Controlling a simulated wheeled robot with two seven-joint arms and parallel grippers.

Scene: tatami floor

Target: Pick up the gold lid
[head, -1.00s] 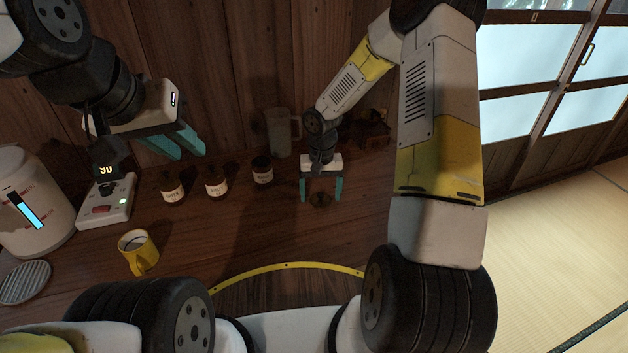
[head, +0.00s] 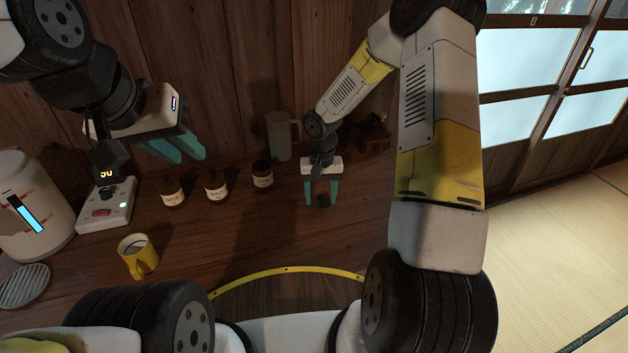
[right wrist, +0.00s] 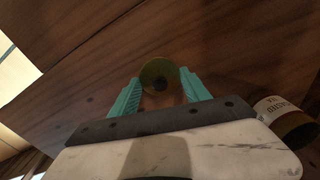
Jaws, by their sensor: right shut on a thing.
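In the head view the lid (head: 321,201) is small and dark between the fingertips of the right gripper (head: 321,196), low at the counter. I cannot tell whether it touches the wood. My left gripper (head: 176,154) hangs at the left over the counter; its teal fingers are apart and nothing shows between them.
Several labelled jars stand on the counter, including one (head: 216,188) at mid-left and one (head: 262,176) nearer my right gripper. A jug (head: 281,137) and a dark wooden object (head: 374,134) stand behind. A yellow mug (head: 138,257), a scale (head: 107,207) and a white kettle (head: 30,205) are left.

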